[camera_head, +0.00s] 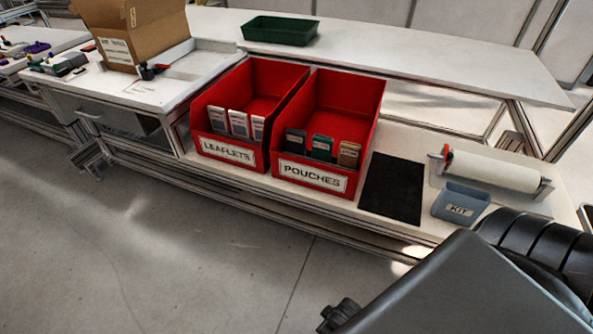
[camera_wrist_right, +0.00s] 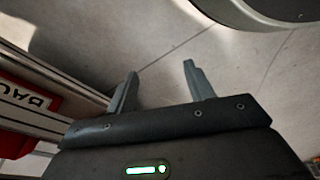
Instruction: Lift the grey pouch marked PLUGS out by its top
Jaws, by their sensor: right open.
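The red bin labelled POUCHES (camera_head: 366,104) stands on the bench in the head view. My right gripper (camera_wrist_right: 160,85) is open and empty over the floor in front of the bench. The edge of a red bin with a label (camera_wrist_right: 28,97) shows at the left of the wrist view. My left gripper is not in view.
A red LEAFLETS bin (camera_head: 204,101) with several white items stands left of the POUCHES bin. To the right are a black mat (camera_head: 393,190), a grey-blue KIT container (camera_head: 460,204) and a white roll (camera_head: 490,171). A green tray (camera_head: 279,30) lies behind.

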